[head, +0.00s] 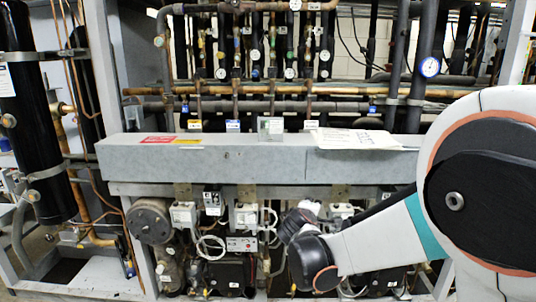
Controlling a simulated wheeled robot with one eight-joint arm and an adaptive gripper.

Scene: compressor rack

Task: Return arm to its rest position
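My arm (395,240) comes in from the right edge of the head view, with a large black and white joint close to the camera. It reaches left and low, in front of the lower part of the compressor rack (258,163).
A long grey metal beam crosses the rack, with a red label (158,140) and a white sheet (355,138) on it. Pipes with several gauges (254,55) run above. A black cylinder (38,115) stands at the left. Compressor parts (152,220) and wiring fill the space below.

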